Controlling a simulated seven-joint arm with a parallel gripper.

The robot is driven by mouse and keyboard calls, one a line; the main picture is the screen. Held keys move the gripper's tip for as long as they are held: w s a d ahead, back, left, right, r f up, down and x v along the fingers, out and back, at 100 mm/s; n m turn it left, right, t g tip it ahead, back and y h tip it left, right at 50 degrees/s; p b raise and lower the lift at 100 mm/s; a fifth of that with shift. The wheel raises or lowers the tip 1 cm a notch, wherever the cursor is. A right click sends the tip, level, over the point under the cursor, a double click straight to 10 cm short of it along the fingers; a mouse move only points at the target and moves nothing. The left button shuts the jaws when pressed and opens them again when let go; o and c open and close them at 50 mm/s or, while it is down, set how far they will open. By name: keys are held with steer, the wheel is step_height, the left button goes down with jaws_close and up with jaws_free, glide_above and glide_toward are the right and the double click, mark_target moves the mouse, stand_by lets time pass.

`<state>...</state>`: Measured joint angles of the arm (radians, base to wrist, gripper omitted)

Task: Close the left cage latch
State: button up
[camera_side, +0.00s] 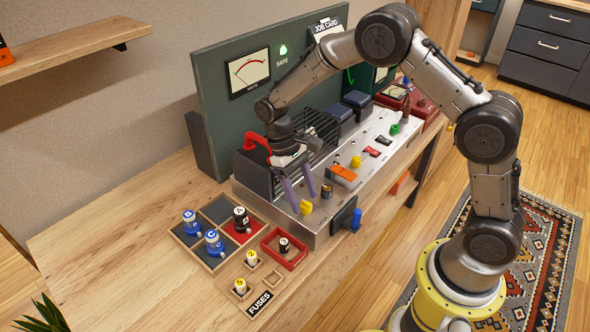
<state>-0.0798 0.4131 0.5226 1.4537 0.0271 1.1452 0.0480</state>
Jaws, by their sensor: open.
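A yellow knob-like piece (306,208) sits on the left front part of the metal chassis (325,217); it looks like the left cage latch, but I cannot tell its exact position. A similar yellow piece (356,161) is farther right. The black barred cage (322,130) is behind my gripper, partly hidden by it. My gripper (305,203) points down with its two fingers apart and empty. The fingertips are close to the left yellow piece; contact is unclear.
A red handle (257,142) rises left of my gripper. A small brown cylinder (326,191) and an orange block (343,173) are just to its right. A blue-handled black part (346,216) juts from the chassis front. Divided trays (188,236) lie at left.

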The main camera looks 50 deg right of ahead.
steer(key=v, duration=1.2)
steer(key=shift+r, duration=0.35)
steer(key=s+d+r+t, duration=0.1)
steer(key=s+r+t, duration=0.1)
steer(key=s+r, duration=0.45)
steer(key=s+d+r+t, duration=0.1)
steer(key=s+r+t, duration=0.25)
steer(key=r, duration=0.55)
steer(key=s+d+t, duration=0.1)
steer(key=s+t, duration=0.2)
steer(key=s, duration=0.8)
steer(key=s+f+t, duration=0.1)
steer(key=s+f, duration=0.3)
steer(key=f, duration=0.2)
steer(key=shift+s+d+t, duration=0.25)
steer(key=shift+s+t, duration=0.05)
steer(key=shift+t, duration=0.05)
